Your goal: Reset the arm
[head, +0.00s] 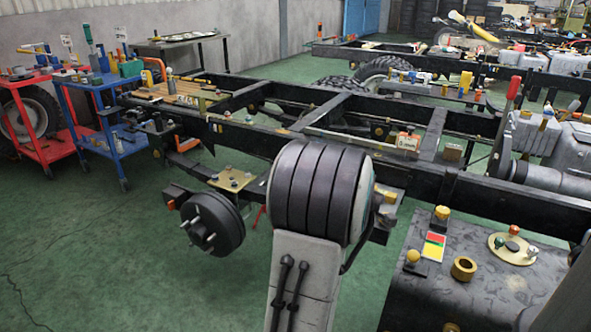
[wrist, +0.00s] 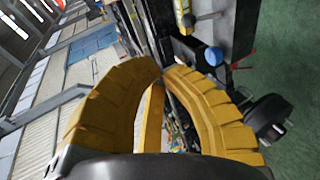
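My gripper (wrist: 163,72) shows in the wrist view as two thick yellow ribbed fingers. They bow apart near the palm and their tips come together at the far end. I see nothing held at the tips; a gap lower between the fingers shows a yellow bar and background. In the head view my arm rises at the centre, with a grey link and a black ribbed joint, and hides part of the chassis. My gripper cannot be made out there. The black chassis frame (head: 255,138) runs across the head view behind my arm.
A wheel hub (head: 212,222) sticks out left of my arm. A black tank (head: 470,275) with small parts on top lies at the right. Blue (head: 118,145) and red (head: 52,150) trolleys stand at the left. The green floor (head: 100,260) at front left is clear.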

